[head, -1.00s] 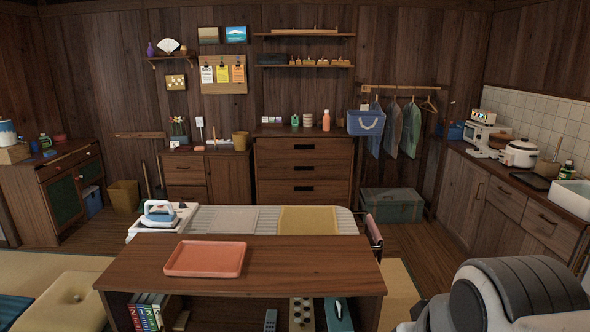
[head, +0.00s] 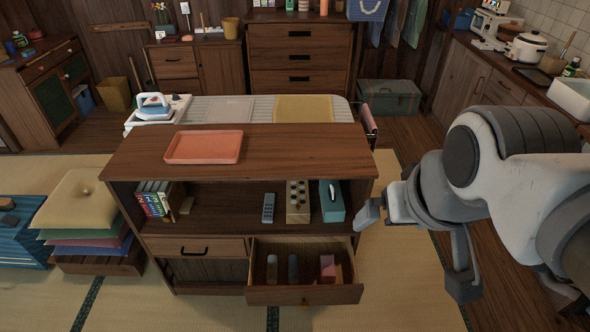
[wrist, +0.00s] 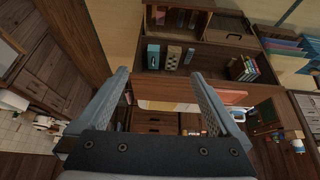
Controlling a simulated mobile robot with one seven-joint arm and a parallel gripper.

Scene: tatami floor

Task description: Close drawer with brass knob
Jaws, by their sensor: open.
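The open drawer (head: 305,295) is at the lower right of the wooden shelf cabinet, pulled out over the tatami. A tiny brass-coloured spot, probably its knob (head: 304,301), shows low on its front. Inside stand a grey item (head: 272,268), a dark item (head: 293,268) and a pink item (head: 327,268). My gripper (head: 417,245) is right of the cabinet, apart from the drawer, with its fingers spread and empty. In the wrist view my gripper (wrist: 160,82) also shows empty, with the cabinet upside down beyond; the drawer is partly cut off at the top edge.
The cabinet top (head: 300,150) bears a coral tray (head: 204,147). A drawer with a black handle (head: 193,249) is shut at the lower left. The shelf holds books (head: 155,198) and a teal box (head: 331,203). Cushions (head: 80,210) are at left. Tatami right of the drawer is clear.

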